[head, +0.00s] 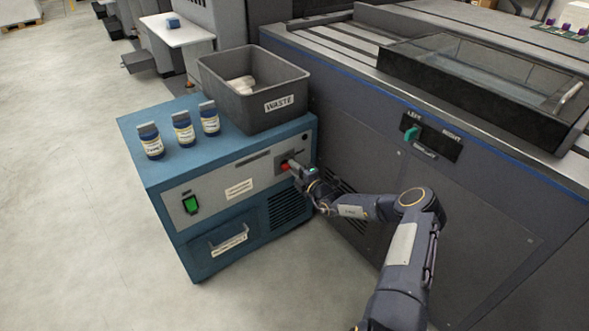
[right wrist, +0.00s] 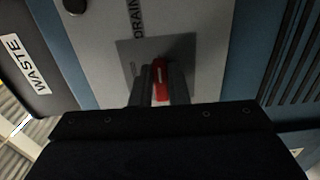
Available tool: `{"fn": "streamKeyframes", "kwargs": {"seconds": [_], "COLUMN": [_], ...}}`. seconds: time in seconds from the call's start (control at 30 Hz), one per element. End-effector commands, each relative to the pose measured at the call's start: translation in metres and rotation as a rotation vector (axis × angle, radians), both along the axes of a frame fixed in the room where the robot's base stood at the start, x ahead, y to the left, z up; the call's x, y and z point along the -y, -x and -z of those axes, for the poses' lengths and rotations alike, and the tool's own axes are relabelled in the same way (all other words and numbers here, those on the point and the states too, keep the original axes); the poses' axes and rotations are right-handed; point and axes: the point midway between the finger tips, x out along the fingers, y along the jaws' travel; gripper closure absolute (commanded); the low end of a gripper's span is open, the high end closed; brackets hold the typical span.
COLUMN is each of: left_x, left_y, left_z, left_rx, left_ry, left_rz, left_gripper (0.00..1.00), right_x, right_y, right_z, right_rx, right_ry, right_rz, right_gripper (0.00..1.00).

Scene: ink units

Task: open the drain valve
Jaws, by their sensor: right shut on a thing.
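The drain valve's red handle (head: 285,166) is on the front panel of the blue cabinet (head: 168,172), near its right end. My right gripper (head: 292,167) reaches it from the right and is shut on the handle. In the right wrist view, the red handle (right wrist: 160,82) shows between the fingers of my right gripper (right wrist: 158,85), in front of a grey plate beside the word DRAIN. My left gripper is not in view.
A grey WASTE bin (head: 255,88) and several labelled bottles (head: 183,128) stand on the cabinet top. A green switch (head: 190,204) is on the panel's left. The large dark machine (head: 480,190) stands close on the right. The floor at left is clear.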

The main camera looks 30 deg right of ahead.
Motion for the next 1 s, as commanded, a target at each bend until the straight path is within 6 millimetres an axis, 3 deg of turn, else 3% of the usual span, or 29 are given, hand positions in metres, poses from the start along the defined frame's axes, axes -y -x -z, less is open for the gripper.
{"fn": "streamKeyframes", "kwargs": {"seconds": [0.07, 0.1, 0.23, 0.57, 1.0], "left_x": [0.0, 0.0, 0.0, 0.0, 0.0], "left_y": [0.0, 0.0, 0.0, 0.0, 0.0], "left_z": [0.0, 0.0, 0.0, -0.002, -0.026], "left_rx": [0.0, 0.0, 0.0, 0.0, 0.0], "left_ry": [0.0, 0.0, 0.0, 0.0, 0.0], "left_rz": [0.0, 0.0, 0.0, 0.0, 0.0], "left_gripper": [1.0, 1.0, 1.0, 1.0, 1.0], "right_x": [0.001, 0.001, 0.001, 0.001, 0.007], "right_y": [0.0, 0.0, 0.0, 0.004, 0.069], "right_z": [0.0, 0.0, 0.0, 0.0, -0.001], "right_rx": [-0.001, -0.001, -0.001, -0.001, -0.001], "right_ry": [-0.003, -0.003, -0.002, -0.002, -0.001], "right_rz": [0.003, 0.003, 0.002, 0.001, 0.003], "right_gripper": [1.0, 0.8, 0.64, 0.64, 0.64]}}
